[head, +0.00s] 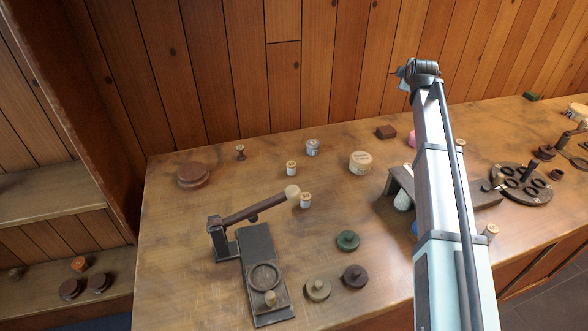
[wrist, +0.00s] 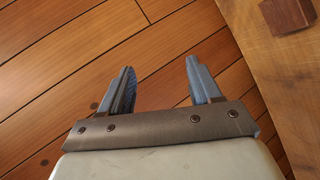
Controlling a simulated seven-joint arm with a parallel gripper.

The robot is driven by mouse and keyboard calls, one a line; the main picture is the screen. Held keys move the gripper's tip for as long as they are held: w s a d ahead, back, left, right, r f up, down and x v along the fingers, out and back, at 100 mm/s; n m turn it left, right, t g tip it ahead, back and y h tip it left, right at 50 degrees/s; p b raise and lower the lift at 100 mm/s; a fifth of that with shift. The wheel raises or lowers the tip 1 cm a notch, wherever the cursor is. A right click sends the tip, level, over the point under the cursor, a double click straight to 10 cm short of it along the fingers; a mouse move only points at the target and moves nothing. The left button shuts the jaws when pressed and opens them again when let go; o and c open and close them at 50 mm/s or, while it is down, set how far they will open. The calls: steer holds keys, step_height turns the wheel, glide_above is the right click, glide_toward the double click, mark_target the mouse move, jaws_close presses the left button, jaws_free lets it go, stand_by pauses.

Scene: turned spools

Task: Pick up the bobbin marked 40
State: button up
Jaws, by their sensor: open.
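Several small bobbins with pale wooden ends and white bodies stand on the workbench in the head view: one at the back (head: 312,147), one left of it (head: 291,168), and one beside the lever's knob (head: 305,200). A wider pale spool (head: 360,162) stands to their right. The marks are too small to read, so I cannot tell which bobbin is marked 40. My gripper (wrist: 160,68) is open and empty in the wrist view, over wooden planks beyond the bench edge. In the head view its fingers are hard to make out at the arm's far end.
A lever press (head: 258,270) stands at the front left. Green (head: 347,240), olive (head: 318,289) and dark brown (head: 355,277) knobbed discs lie near it. A dark red block (head: 386,132) lies at the back and shows in the wrist view (wrist: 288,14). A wooden rack (head: 400,182) is partly hidden by my arm.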

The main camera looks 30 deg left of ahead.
steer(key=s+a+n+g, duration=0.2)
steer(key=s+a, duration=0.4)
steer(key=a, duration=0.2)
steer(key=m+g, duration=0.1)
steer(key=g, duration=1)
glide_toward(292, 164)
steer(key=shift+h, duration=0.3)
steer(key=x, duration=1)
steer(key=shift+a+f, duration=0.15)
steer(key=shift+a, duration=0.2)
steer(key=c, duration=1.1)
